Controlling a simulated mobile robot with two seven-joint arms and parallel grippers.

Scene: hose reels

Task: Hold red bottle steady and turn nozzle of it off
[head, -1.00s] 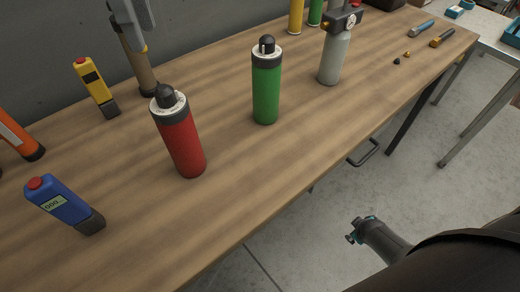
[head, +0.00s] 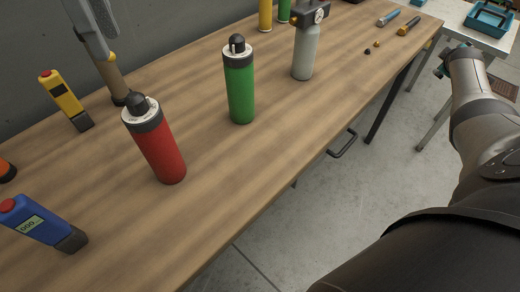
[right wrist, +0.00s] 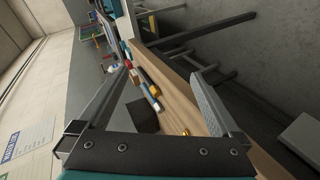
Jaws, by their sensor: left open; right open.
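The red bottle (head: 163,150) stands on the workbench, left of centre in the head view. Its nozzle is the black cap (head: 139,104) on a white collar above a dark ring. My right arm reaches up the right side, far from the bottle. In the right wrist view my right gripper (right wrist: 150,105) is open, its fingers wide apart with nothing held. The bottle cannot be made out there.
A green bottle (head: 239,90) and a grey gauge bottle (head: 304,52) stand right of the red one. A blue meter (head: 42,223), yellow meter (head: 65,99) and tan cylinder (head: 116,82) are nearby. The bench (head: 215,185) is bare in front.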

